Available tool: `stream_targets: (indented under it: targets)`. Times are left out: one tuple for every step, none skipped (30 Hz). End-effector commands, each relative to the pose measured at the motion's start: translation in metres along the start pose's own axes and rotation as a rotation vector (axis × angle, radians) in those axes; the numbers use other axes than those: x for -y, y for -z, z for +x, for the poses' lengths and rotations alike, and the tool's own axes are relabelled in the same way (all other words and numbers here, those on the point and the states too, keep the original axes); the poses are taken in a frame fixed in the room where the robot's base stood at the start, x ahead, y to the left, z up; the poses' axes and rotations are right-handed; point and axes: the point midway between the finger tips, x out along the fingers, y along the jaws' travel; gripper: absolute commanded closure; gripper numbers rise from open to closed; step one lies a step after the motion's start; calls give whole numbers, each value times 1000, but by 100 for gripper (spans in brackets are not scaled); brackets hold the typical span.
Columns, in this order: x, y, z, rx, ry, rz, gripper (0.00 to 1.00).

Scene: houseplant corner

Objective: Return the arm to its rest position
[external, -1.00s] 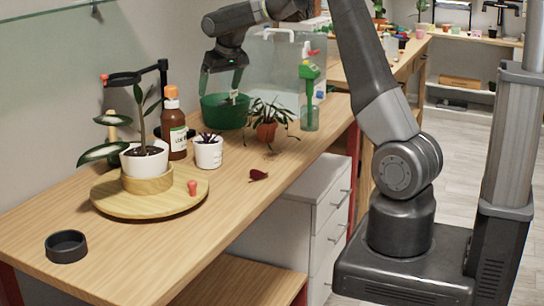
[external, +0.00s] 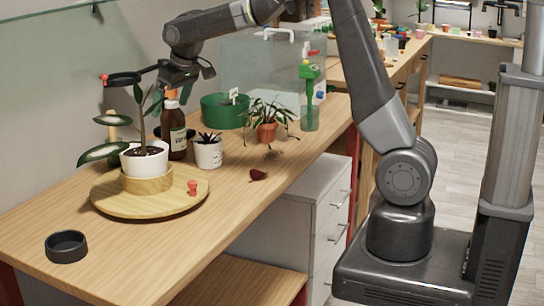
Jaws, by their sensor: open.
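My arm reaches from its base on the right across the back of the bench. The bottle stands upright on the wooden bench (external: 130,262).
A green tub (external: 222,112) stands right of the bottle. A small succulent pot (external: 208,153), a terracotta-potted plant (external: 266,132) and a black dish (external: 67,247) stand nearby. The front bench is mostly clear.

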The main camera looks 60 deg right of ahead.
Motion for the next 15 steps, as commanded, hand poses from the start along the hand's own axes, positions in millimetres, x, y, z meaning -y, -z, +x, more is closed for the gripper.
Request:
stream_targets:
  targets:
    - [12, -1, 0, -1, 9, -21, 10]
    - [18, -2, -1, -1, 14, -31, 10]
    - [26, -3, -1, -1, 20, -46, 10]
    - [32, -4, -2, -1, 24, -57, 10]
    - [37, -5, -2, -1, 29, -67, 10]
    - [46, -7, -3, -1, 35, -83, 10]
    - [51, -8, -3, -1, 40, -94, 10]
    - [57, -9, -4, 0, 44, -105, 10]
    - [65, -11, -4, 0, 50, -121, 10]
    - [71, -12, -5, 0, 55, -132, 10]
    - [76, -14, -5, 0, 59, -142, 10]
    - [84, -15, -6, 0, 65, -157, 10]
    - [89, -17, -6, 0, 69, -167, 10]
    - [94, -18, -7, 0, 73, -176, 10]
    - [101, -20, -8, 0, 78, -189, 10]
